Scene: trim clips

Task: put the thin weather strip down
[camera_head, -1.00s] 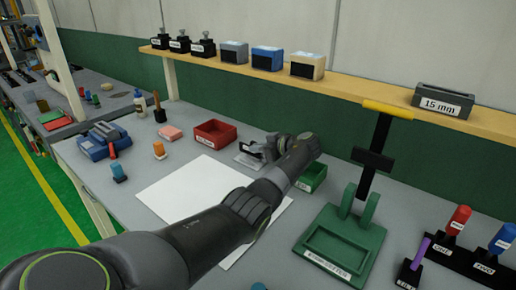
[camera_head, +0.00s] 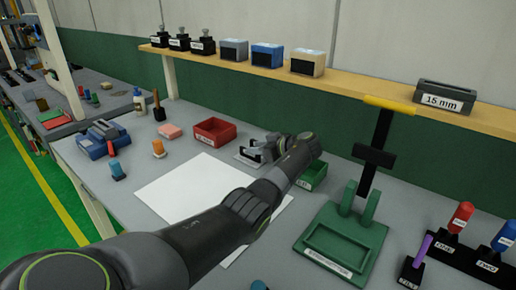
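My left arm reaches in from the lower left across the bench. My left gripper (camera_head: 258,151) is over the far part of the bench, between the red bin and the green bin. It is at a small pale labelled item (camera_head: 247,158), which it partly covers. The fingers are small and dark here, and I cannot tell whether they are open or shut. I cannot make out the thin weather strip. My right gripper is not in view.
A red bin (camera_head: 214,131) and a green bin (camera_head: 313,176) stand beside the gripper. A white sheet (camera_head: 185,190) lies under my arm. A green press fixture (camera_head: 340,243) stands at right. A shelf (camera_head: 350,92) with several boxes runs behind.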

